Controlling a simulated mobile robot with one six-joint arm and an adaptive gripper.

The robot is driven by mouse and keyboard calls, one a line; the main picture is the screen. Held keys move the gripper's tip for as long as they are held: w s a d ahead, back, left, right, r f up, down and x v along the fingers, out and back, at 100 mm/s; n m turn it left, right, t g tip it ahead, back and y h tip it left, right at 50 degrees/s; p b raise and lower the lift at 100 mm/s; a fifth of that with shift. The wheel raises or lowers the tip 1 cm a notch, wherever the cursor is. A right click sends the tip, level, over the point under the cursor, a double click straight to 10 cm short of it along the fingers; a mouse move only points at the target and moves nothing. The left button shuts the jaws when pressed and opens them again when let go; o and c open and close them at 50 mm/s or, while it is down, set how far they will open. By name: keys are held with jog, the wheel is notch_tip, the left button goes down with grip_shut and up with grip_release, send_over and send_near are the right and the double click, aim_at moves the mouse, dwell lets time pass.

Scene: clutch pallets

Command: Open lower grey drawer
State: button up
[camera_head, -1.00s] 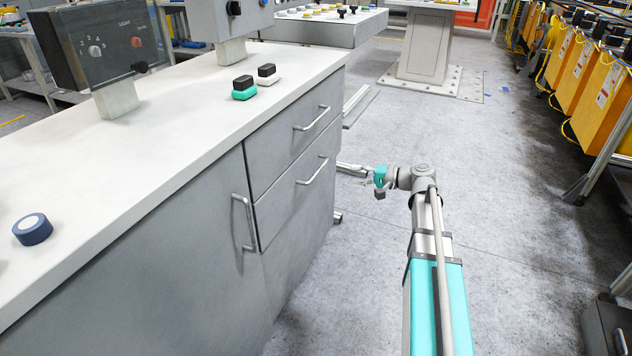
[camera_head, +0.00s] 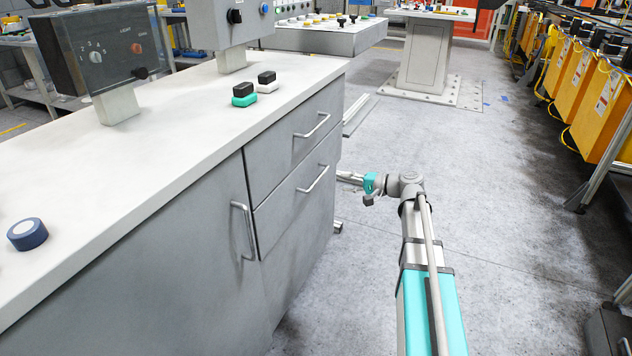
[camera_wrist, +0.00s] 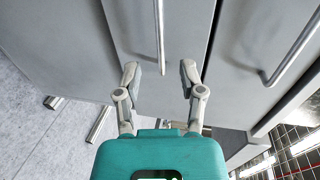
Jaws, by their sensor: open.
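The lower grey drawer (camera_head: 295,205) is closed in the cabinet front, under the upper drawer. Its metal bar handle (camera_head: 313,178) shows in the head view. In the wrist view, turned sideways, the lower drawer (camera_wrist: 130,30) fills the middle, and its handle (camera_wrist: 160,35) runs down towards the gap between my fingertips. My gripper (camera_wrist: 159,72) is open and empty. The fingers lie on either side of the handle's line, near its end; I cannot tell whether they touch anything. In the head view my gripper (camera_head: 346,178) is small, beside the cabinet's far right edge.
The closed upper drawer (camera_head: 290,140) has a similar handle (camera_head: 312,126); a door handle (camera_head: 243,230) is at the left. The white countertop (camera_head: 165,130) overhangs the drawers.

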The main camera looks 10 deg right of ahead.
aim_at(319, 179)
jog(key=b+x, duration=0.2)
jog(key=x, duration=0.8)
jog(key=shift+a, duration=0.15)
grip_shut()
jog(key=shift+a, duration=0.2)
jog(key=shift+d, duration=0.1)
